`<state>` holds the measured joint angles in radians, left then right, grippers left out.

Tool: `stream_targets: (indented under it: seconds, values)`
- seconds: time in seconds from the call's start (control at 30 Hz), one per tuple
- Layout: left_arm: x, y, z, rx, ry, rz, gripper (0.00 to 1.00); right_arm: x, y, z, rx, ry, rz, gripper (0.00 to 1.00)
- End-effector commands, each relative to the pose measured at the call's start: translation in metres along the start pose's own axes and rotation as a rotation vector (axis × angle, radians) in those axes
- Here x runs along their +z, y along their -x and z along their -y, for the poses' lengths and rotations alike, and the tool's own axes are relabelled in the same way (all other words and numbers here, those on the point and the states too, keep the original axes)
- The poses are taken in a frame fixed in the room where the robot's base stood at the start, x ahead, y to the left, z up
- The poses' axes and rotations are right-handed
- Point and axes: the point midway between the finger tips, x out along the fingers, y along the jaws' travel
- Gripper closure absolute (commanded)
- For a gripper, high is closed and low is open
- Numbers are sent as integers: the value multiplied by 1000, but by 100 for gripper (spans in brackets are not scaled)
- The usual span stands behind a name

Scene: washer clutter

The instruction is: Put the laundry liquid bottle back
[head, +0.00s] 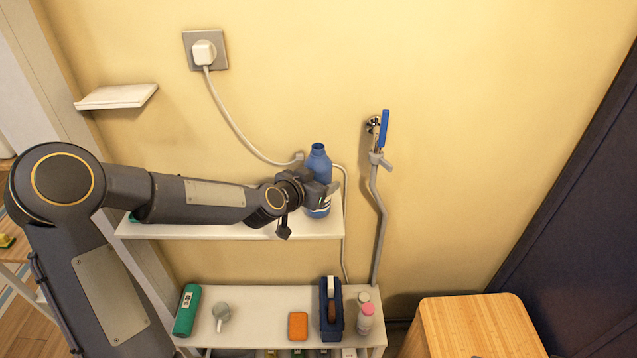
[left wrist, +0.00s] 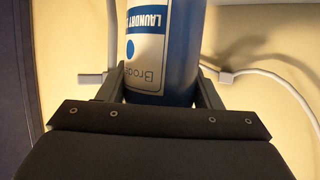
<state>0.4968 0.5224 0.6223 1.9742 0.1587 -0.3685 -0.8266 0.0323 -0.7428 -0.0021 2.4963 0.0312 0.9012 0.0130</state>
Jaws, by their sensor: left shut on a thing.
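The laundry liquid bottle (head: 318,165) is blue with a white label and stands upright at the right end of the upper white shelf (head: 240,231). My left gripper (head: 322,190) is shut on the bottle around its middle. In the left wrist view the bottle (left wrist: 178,60) sits between the two fingers of the left gripper (left wrist: 162,88), and its label reads "LAUNDRY". Whether its base rests on the shelf or hovers just above it, I cannot tell. My right gripper is not in view.
The lower shelf (head: 260,300) holds a green bottle (head: 187,310), a mug (head: 221,315), an orange block (head: 298,325), a dark blue caddy (head: 331,310) and a pink bottle (head: 365,320). A power cable (head: 235,130) and a grey hose (head: 379,230) run along the wall. A wooden cabinet (head: 470,325) stands right.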

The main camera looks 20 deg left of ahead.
Motion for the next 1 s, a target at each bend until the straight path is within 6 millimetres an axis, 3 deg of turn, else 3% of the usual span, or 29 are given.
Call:
stream_targets:
  seconds: [0.47,0.5,0.63,1.0]
  values:
    - [10,-4,0,-1,0,-3,66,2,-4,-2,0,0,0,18]
    - [9,-4,0,0,0,-3,37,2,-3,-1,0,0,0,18]
    - [9,-3,0,0,1,-2,20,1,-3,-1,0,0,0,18]
    - [4,-2,0,-1,2,-2,19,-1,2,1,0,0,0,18]
